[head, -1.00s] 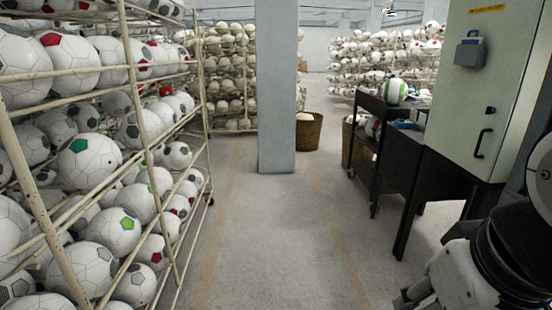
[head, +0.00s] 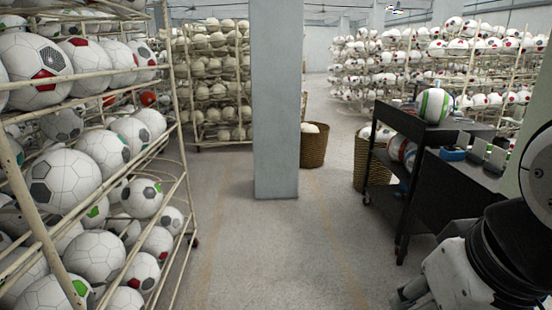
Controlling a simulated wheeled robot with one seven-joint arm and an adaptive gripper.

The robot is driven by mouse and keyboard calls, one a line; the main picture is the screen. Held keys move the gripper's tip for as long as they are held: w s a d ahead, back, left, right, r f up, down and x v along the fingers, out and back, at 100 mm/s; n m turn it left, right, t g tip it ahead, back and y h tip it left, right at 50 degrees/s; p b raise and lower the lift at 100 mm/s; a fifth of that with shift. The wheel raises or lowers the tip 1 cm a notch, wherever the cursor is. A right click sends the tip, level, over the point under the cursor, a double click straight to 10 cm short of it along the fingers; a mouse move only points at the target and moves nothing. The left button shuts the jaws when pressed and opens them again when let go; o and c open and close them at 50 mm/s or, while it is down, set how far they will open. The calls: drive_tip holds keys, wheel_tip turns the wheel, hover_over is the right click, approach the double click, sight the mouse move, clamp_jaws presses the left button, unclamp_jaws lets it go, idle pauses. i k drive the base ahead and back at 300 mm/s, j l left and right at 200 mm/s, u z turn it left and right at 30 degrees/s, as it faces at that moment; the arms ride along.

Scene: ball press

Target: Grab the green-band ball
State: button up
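A white ball with a green band (head: 433,105) sits on top of a black cart (head: 437,131) right of centre in the head view. My arm shows at the lower right, well in front of the cart and apart from the ball. Part of my gripper (head: 408,296) shows at the bottom edge. Its fingers are mostly cut off, so I cannot tell whether it is open.
A rack (head: 178,140) full of balls lines the left side. A grey pillar (head: 276,110) stands mid-floor, with wicker baskets (head: 314,147) behind it. A dark table (head: 462,191) stands beside the cart. The floor (head: 290,250) ahead is clear.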

sight(434, 105)
drive_tip(key=i+j+z, duration=0.1)
drive_tip(key=i, duration=1.85)
drive_tip(key=i+z, duration=0.25)
drive_tip(key=i, duration=0.35)
drive_tip(key=i+z, duration=0.25)
drive_tip(key=i, duration=0.35)
drive_tip(key=i+j+z, duration=0.25)
drive_tip(key=i, duration=0.35)
